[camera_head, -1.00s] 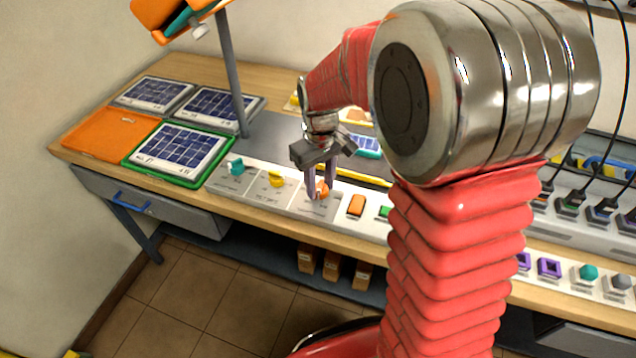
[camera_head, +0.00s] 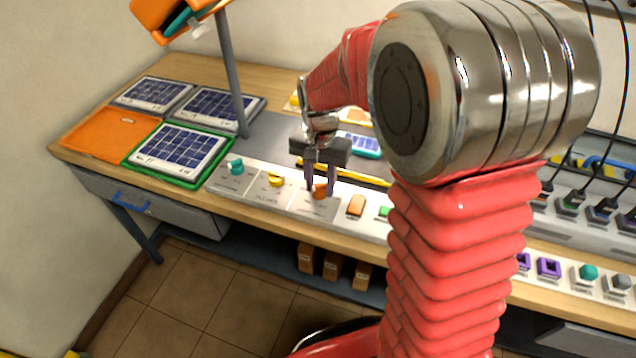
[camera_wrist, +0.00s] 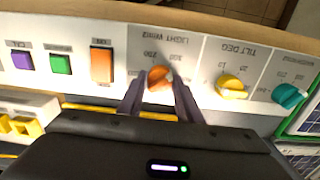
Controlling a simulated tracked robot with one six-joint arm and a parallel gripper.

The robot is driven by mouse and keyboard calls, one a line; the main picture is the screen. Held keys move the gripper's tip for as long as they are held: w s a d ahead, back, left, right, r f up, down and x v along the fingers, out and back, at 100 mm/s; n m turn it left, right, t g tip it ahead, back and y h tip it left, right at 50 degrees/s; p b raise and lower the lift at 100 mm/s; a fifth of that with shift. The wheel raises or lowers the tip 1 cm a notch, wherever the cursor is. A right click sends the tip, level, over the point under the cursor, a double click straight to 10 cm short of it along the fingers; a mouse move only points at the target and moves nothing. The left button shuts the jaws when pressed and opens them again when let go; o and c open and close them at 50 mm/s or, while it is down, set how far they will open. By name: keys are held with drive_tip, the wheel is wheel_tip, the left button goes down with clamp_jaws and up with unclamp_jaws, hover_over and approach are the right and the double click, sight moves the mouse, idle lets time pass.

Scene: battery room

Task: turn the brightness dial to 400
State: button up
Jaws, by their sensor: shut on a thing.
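The orange dial (camera_head: 320,190) sits on the grey control strip at the front of the bench. In the wrist view the orange dial (camera_wrist: 160,76) is on a plate lettered "LIGHT W/m2", with small numbers around it, seen upside down; 200 and 300 seem legible. My gripper (camera_head: 321,185) points down over it, with one finger on each side. In the wrist view my gripper (camera_wrist: 159,92) is shut on the dial. The fingers and the picture's size hide which number the dial points to.
A yellow dial (camera_wrist: 232,86) lettered "TILT DEG" and a teal dial (camera_wrist: 289,95) stand close on one side. An orange button (camera_wrist: 102,65), a green one (camera_wrist: 61,63) and a purple one (camera_wrist: 22,60) are on the other. Solar panels (camera_head: 180,150) lie at left.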

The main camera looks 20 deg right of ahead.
sight(319, 184)
drive_tip(key=m, duration=0.4)
drive_tip(key=shift+w+r+m, duration=0.15)
drive_tip(key=shift+w+m, duration=0.1)
drive_tip(key=shift+m, duration=0.05)
drive_tip(key=m, duration=0.4)
drive_tip(key=shift+a, duration=0.1)
drive_tip(key=o, duration=1)
drive_tip(key=shift+s, duration=0.15)
drive_tip(key=shift+o, duration=0.2)
wheel_tip(319, 184, up, 14)
drive_tip(key=shift+f, duration=0.25)
